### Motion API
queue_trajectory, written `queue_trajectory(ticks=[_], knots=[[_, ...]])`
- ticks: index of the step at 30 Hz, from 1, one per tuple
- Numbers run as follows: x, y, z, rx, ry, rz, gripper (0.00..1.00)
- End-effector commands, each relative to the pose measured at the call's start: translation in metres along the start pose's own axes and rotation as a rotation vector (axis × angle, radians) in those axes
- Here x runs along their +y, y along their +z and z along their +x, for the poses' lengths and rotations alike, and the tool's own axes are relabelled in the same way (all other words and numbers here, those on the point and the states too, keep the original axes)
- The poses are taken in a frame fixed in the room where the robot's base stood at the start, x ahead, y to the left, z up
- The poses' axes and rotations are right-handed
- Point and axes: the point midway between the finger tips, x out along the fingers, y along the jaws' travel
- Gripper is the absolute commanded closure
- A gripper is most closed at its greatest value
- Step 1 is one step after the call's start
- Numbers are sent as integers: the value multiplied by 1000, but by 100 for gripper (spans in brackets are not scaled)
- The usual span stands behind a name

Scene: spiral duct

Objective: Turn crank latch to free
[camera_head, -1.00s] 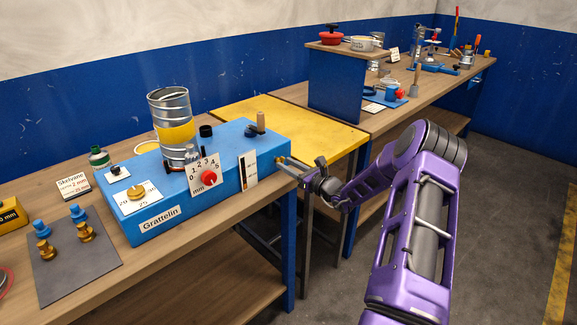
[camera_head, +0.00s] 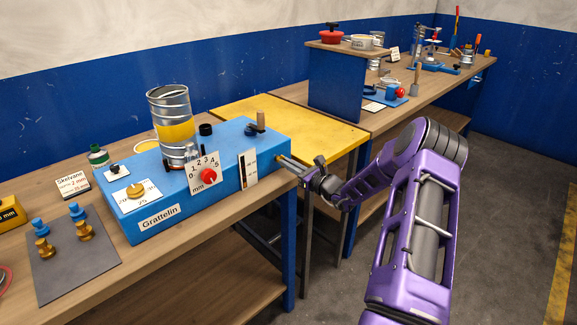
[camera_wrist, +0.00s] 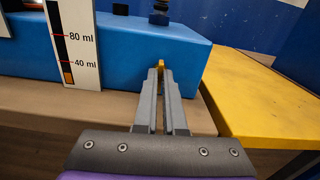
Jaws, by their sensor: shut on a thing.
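The blue Grattelin machine (camera_head: 200,195) stands on the near bench. My gripper (camera_head: 283,161) reaches the right end of its front face. In the wrist view my gripper (camera_wrist: 161,72) is nearly closed, with its fingertips on a small brass-yellow piece (camera_wrist: 161,63) at that face. This piece may be the crank latch; its shape is mostly hidden between the fingers. On top of the machine, above the fingers, a dark crank with a wooden handle (camera_head: 260,121) stands free of the gripper. Its dark base (camera_wrist: 159,15) shows in the wrist view.
A level gauge (camera_wrist: 75,45) is left of my fingers. A metal duct (camera_head: 171,110), a red knob (camera_head: 207,176) and a brass dial (camera_head: 135,191) are on the machine. A yellow table (camera_head: 300,125) stands close at right. The floor beyond the bench is open.

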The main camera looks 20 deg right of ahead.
Motion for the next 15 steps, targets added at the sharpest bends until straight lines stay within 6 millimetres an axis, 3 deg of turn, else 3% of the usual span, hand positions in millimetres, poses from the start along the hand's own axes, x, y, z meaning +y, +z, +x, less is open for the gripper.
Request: queue_trajectory(ticks=[15], knots=[[2,-7,0,0,1,-418,100]])
